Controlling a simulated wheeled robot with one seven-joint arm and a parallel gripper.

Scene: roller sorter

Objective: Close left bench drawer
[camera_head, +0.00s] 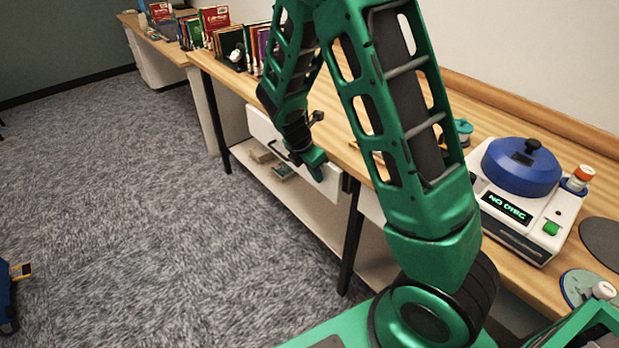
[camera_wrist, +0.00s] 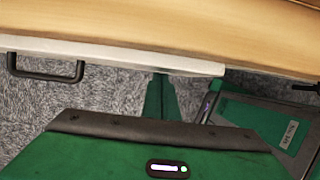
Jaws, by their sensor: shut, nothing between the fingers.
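The left bench drawer has a white front (camera_head: 262,124) under the wooden bench top, with a dark bar handle (camera_head: 284,152). In the wrist view, the drawer's white top edge (camera_wrist: 120,53) stands a little out past the bench edge, and its handle (camera_wrist: 45,68) is at the left. My gripper (camera_head: 316,165) is shut and empty at the right part of the drawer front, right of the handle. In the wrist view, the green fingertips (camera_wrist: 160,88) reach the drawer front; whether they touch it is unclear.
On the bench top (camera_head: 500,130) sit a white machine with a blue lid (camera_head: 522,168) and a row of books (camera_head: 215,30). A lower shelf (camera_head: 300,205) holds small boxes. A black bench leg (camera_head: 351,240) stands right of the drawer. The carpet (camera_head: 130,210) at left is mostly clear.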

